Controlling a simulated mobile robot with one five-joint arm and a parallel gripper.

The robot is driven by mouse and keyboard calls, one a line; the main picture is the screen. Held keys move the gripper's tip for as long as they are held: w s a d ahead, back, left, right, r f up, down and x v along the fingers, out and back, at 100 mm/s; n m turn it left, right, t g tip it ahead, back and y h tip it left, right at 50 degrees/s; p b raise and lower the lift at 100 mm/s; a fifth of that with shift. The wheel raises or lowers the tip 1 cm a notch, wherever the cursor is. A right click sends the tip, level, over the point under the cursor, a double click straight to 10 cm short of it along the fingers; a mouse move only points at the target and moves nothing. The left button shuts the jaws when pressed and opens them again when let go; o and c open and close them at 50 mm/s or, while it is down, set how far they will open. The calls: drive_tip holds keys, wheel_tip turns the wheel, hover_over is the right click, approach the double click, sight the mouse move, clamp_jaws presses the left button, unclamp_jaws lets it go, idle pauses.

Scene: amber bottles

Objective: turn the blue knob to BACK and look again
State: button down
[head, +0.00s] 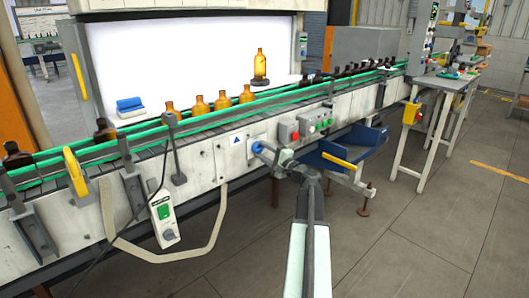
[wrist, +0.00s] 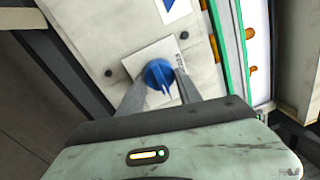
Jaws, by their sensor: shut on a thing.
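The blue knob (wrist: 158,75) sits on a pale square plate on the conveyor's side panel. In the wrist view it lies between my two fingers, and my gripper (wrist: 160,88) is shut on it. In the head view my arm reaches forward to the panel, with my gripper (head: 268,155) at the blue knob (head: 257,147). The small lettering beside the knob is too small to read, so I cannot tell its setting. An amber bottle (head: 260,65) stands upright on a dark round stand before the bright white panel (head: 190,60).
Several amber bottles (head: 221,101) stand on the conveyor between green rails. A red and green button box (head: 288,131) is right of the knob. A blue bin (head: 325,153) juts out beyond it. A pendant (head: 163,218) hangs at the left.

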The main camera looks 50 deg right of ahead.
drive_tip(key=c, duration=2.2)
unclamp_jaws()
drive_tip(key=c, duration=0.8)
unclamp_jaws()
drive_tip(key=shift+s, duration=0.1)
drive_tip(key=s, duration=0.7)
drive_tip(key=shift+s+a+f+b, duration=0.3)
drive_tip(key=shift+f+b, duration=0.05)
